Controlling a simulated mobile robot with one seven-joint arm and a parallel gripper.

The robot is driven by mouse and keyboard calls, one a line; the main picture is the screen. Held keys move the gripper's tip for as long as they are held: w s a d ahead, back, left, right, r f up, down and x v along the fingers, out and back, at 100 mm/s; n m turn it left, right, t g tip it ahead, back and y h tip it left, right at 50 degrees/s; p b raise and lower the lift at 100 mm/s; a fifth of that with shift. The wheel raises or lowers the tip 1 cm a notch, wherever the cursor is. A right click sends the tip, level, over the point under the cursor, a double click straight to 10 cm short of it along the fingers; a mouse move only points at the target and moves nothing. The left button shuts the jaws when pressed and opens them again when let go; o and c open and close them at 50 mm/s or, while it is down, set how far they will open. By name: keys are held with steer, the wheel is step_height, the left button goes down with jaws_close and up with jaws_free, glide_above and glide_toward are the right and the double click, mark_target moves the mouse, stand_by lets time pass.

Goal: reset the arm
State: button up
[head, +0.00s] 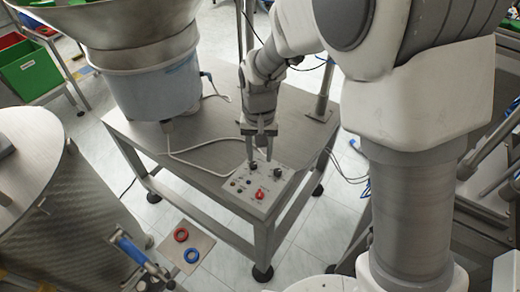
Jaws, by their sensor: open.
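My gripper (260,153) points down over the control panel (244,205) at the front of a grey metal table. Its two fingers are apart, and I see nothing held between them. The fingertips show close to the black knobs at the panel's back edge; I cannot tell whether they touch one. The panel carries a red knob (260,194) at its front right, a black knob (278,172) at its right and several small buttons. My arm reaches in from the right side of the picture, bent downward at the wrist.
A large feeder bowl (145,75) stands on the table (190,150), left of my gripper, with a pale cable beside it. A metal drum (40,190) is at left. A small plate with a red ring (181,234) and a blue ring (192,255) is in front. Green bin (28,72) at upper left.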

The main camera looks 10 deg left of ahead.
steer(key=s+d+r+t+y, duration=0.1)
steer(key=s+d+r+t, duration=0.15)
steer(key=d+r, duration=1)
steer(key=s+d+r+t, duration=0.1)
steer(key=s+d+r, duration=0.2)
steer(key=s+d, duration=0.2)
steer(key=s+d+r+m+t+h, duration=0.1)
steer(key=s+d+r+t, duration=0.1)
steer(key=s+d+r, duration=0.2)
steer(key=s+d, duration=0.1)
steer(key=s, duration=0.2)
steer(key=shift+d+m, duration=0.3)
steer(key=shift+a, duration=0.1)
